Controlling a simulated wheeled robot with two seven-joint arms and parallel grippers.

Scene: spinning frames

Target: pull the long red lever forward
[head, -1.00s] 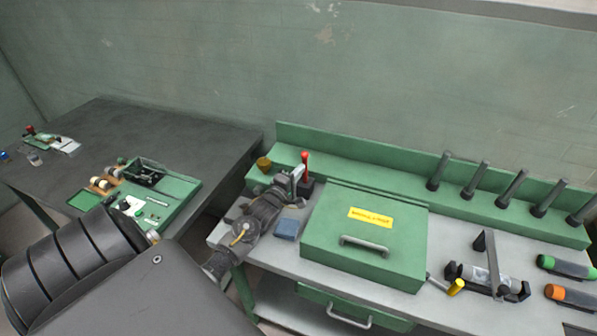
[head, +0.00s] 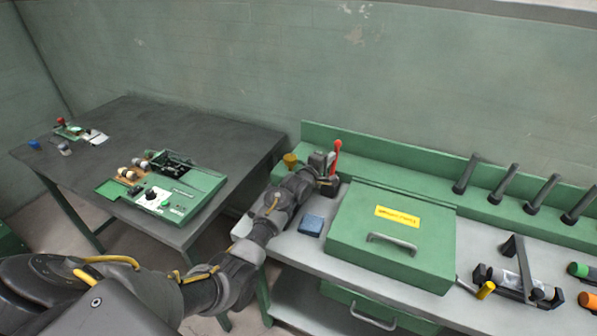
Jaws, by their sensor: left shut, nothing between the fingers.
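The long red lever (head: 337,150) stands near the back left of the green-and-grey workbench, a little tilted, beside the green toolbox. My left gripper (head: 328,160) is shut and empty, right at the lever's left side. Its fingers overlap the lever's lower part in the picture, and I cannot tell whether they touch it. The lever's foot is partly hidden behind the gripper. My right gripper is not in view.
A green box with a yellow label (head: 391,240) stands just right of the lever. Black pegs (head: 466,174) line the back shelf. A dark table (head: 130,125) stands left.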

